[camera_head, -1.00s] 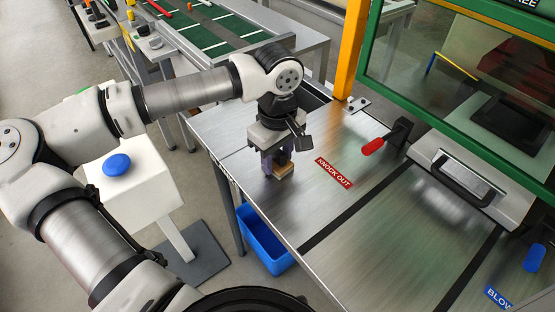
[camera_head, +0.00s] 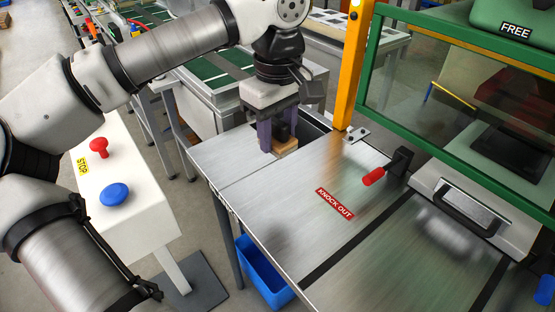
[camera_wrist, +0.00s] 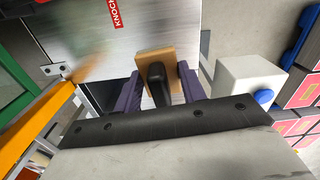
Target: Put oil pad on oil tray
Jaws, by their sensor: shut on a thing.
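The oil pad, a tan block (camera_head: 287,150) with a black handle, is held between the purple fingers of my gripper (camera_head: 279,138). In the wrist view the pad (camera_wrist: 152,57) sits beyond the fingertips, and my gripper (camera_wrist: 160,85) is shut on its black handle (camera_wrist: 157,88). A dark rectangular tray or recess (camera_head: 314,124), which looks like the oil tray, lies behind and right of the pad at the back of the metal table. My gripper and the pad hide part of it. I cannot tell whether the pad touches the table.
The metal table (camera_head: 290,200) is bare around the KNOCK OUT label (camera_head: 334,204). A yellow post (camera_head: 354,70) stands right of the dark tray. A red-handled lever (camera_head: 374,177) and green-framed guard (camera_head: 450,130) are further right. A white button stand (camera_head: 125,215) is left.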

